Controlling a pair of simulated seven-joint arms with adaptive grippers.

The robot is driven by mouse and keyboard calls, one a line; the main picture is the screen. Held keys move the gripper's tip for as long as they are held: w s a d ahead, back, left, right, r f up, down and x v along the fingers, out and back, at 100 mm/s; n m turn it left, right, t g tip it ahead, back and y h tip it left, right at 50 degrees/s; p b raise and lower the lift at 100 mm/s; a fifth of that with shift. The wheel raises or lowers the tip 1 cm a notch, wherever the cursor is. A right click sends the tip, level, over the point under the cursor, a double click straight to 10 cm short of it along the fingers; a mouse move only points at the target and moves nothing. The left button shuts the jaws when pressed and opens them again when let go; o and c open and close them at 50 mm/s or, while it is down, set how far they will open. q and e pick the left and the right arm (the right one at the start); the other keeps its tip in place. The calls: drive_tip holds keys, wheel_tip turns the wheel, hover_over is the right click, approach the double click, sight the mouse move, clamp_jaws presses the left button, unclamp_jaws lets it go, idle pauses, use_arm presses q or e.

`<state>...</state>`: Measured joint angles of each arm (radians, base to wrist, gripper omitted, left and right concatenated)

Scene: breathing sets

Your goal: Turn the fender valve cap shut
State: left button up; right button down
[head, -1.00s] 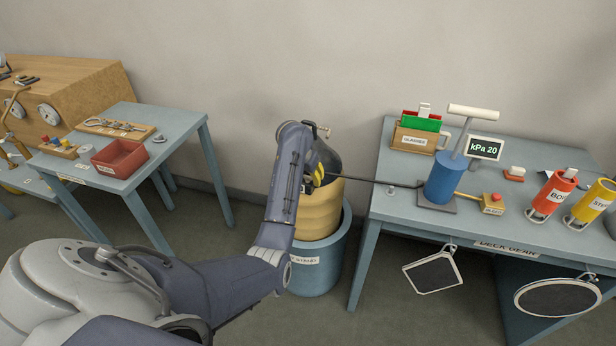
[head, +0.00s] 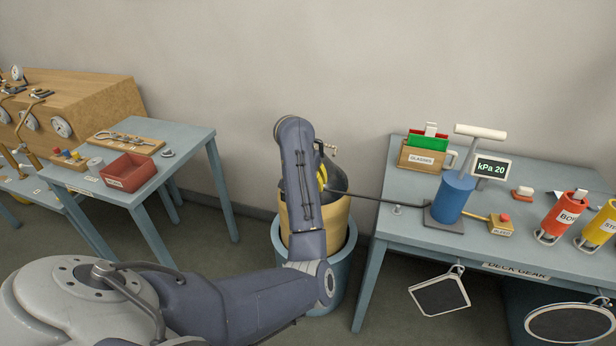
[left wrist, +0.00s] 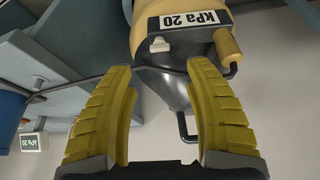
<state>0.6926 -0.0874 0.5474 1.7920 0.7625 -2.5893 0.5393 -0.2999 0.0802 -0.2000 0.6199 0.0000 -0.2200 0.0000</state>
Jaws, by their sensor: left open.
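The fender (head: 330,212) is a yellow and black cylinder standing upright in a blue tub (head: 341,268), partly hidden behind my left arm. In the left wrist view the fender (left wrist: 190,65) carries a "kPa 20" label, a small pale cap-like piece (left wrist: 160,45) and a yellow-tan knob (left wrist: 228,44) on a dark bent rod. I cannot tell for sure which piece is the valve cap. My left gripper (head: 322,177) is at the fender's top, mostly hidden by its arm. In the wrist view its yellow fingers (left wrist: 160,68) are open and apart, with the pale piece beyond the gap between their tips.
A dark hose (head: 375,199) runs from the blue pump (head: 453,198) to the fender. The right table (head: 400,215) stands close beside the tub. The left table (head: 195,143) holds a red tray (head: 128,172). Open floor lies between the left table and the tub.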

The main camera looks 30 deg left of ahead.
use_arm(q)
drive_tip(key=shift+v, duration=1.35)
